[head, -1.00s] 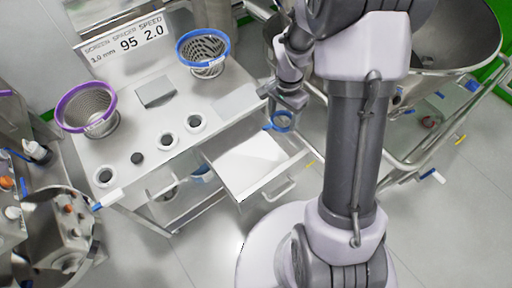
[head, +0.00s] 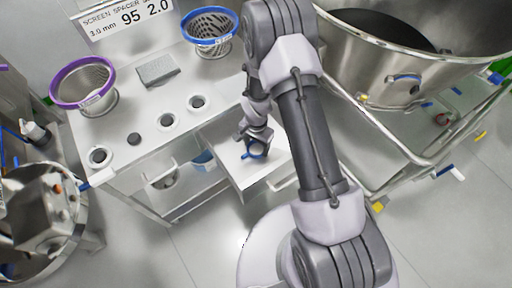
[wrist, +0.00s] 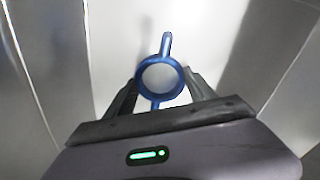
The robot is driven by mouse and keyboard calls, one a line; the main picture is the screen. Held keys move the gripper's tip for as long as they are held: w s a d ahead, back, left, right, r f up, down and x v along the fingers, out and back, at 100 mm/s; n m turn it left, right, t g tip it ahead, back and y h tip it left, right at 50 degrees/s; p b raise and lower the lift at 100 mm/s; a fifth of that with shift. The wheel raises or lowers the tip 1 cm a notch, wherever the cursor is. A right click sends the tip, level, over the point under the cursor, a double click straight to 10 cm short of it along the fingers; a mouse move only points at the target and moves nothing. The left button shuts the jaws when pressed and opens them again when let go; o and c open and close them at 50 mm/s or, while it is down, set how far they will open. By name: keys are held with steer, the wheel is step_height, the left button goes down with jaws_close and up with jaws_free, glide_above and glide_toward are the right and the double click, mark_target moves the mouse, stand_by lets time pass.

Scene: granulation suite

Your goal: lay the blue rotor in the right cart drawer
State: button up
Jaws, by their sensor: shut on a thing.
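The blue rotor (head: 256,155) is a ring with short arms. In the wrist view the blue rotor (wrist: 160,76) sits between the fingertips of my gripper (wrist: 160,92), which is shut on it. In the head view my gripper (head: 254,142) points down over the open right cart drawer (head: 236,174). The drawer's pale floor (wrist: 215,50) lies behind the rotor in the wrist view. I cannot tell whether the rotor touches that floor. My arm hides the drawer's right part.
On the cart top (head: 150,110) stand a purple-rimmed basket (head: 85,90), a blue-rimmed basket (head: 209,38), a grey block (head: 158,70) and several round holes or rings. A large steel bowl (head: 400,75) on a frame stands to the right. Drawer walls flank my gripper.

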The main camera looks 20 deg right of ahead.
steer(key=shift+f, duration=0.15)
steer(key=shift+f, duration=0.2)
steer(key=o, duration=1.7)
